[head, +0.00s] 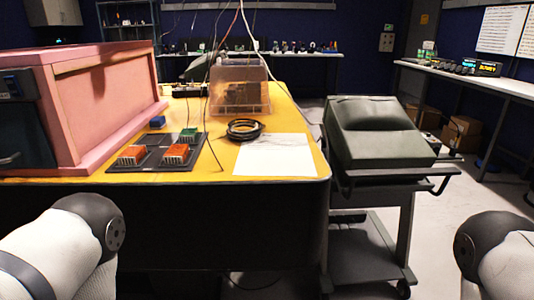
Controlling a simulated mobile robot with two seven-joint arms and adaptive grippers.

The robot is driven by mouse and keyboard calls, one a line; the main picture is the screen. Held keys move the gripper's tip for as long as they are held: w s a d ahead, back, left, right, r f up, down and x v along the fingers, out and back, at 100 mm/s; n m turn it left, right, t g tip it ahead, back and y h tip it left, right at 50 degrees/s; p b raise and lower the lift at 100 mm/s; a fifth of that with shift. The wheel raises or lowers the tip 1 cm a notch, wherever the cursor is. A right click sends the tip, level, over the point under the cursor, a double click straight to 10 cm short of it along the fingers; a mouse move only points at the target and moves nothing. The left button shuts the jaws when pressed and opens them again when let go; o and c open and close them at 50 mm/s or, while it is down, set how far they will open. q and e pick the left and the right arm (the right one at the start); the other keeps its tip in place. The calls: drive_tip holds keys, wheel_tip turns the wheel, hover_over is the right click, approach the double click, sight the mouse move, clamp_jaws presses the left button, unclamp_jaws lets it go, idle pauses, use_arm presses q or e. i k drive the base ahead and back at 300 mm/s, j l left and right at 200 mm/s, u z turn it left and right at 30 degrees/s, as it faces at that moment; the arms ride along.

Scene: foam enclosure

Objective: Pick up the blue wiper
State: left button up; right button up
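A small blue object (157,122), which may be the blue wiper, lies on the yellow tabletop (204,108) close to the right side of the pink foam enclosure (92,104). It is too small to make out its shape. Only links of my two arms show at the lower left and lower right corners. Neither gripper is in view.
A dark tray (150,158) with orange and green finned blocks lies near the table's front edge. A white sheet (276,154), black coiled cable (244,129) and clear box (240,92) lie right of it. Wires hang down above. A cart (372,178) stands right.

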sight(157, 122)
drive_tip(key=i+u, duration=0.2)
drive_tip(key=u, duration=0.3)
drive_tip(key=i+u, duration=0.2)
drive_tip(key=u, duration=0.3)
drive_tip(key=i+l+u, duration=0.15)
drive_tip(key=u, duration=0.35)
